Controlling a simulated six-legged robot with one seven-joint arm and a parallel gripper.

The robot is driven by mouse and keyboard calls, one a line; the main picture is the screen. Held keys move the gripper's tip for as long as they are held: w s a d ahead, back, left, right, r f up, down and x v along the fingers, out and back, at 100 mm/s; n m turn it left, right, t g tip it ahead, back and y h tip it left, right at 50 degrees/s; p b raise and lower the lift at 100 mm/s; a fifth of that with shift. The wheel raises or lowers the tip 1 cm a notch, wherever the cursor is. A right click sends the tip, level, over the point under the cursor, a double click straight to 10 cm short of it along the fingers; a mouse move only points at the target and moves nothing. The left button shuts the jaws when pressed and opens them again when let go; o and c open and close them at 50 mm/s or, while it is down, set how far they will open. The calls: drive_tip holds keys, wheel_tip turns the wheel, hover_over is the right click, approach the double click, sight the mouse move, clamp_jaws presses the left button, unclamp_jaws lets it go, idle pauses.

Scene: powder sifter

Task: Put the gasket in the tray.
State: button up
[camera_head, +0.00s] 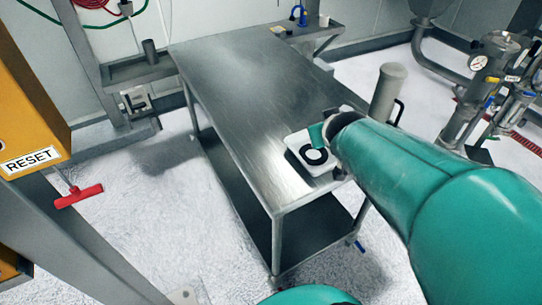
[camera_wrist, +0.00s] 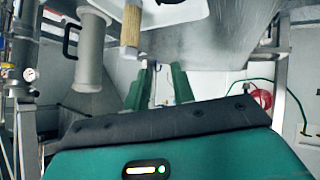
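The gasket (camera_head: 314,156), a black ring, lies flat on a white tray-like piece (camera_head: 297,143) near the front right corner of the steel table. My gripper (camera_wrist: 159,78) shows two green fingers apart in the wrist view, with nothing seen held between them. In the head view my green arm reaches in from the right, and a green part of my gripper (camera_head: 317,135) is just above the white piece's far side. The arm hides some of that area. In the wrist view the white piece (camera_wrist: 178,14) is cut off at the top edge.
A grey cylinder with a handle (camera_head: 388,92) stands behind my arm, also at left in the wrist view (camera_wrist: 90,45). A wooden-looking handle (camera_wrist: 131,25) hangs near the white piece. Pipes and gauges (camera_head: 480,65) stand right.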

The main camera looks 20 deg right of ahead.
drive_tip(key=s+a+r+g+y, duration=0.1)
drive_tip(key=s+a+g+y, duration=0.1)
drive_tip(key=s+a, duration=0.3)
drive_tip(key=s+a+n+g+y, duration=0.1)
drive_tip(key=s+a, duration=0.5)
drive_tip(key=a, duration=0.6)
drive_tip(key=shift+s+r+g+y, duration=0.3)
drive_tip(key=shift+r+g+y, duration=0.1)
drive_tip(key=shift+y, duration=0.4)
drive_tip(key=shift+a, duration=0.1)
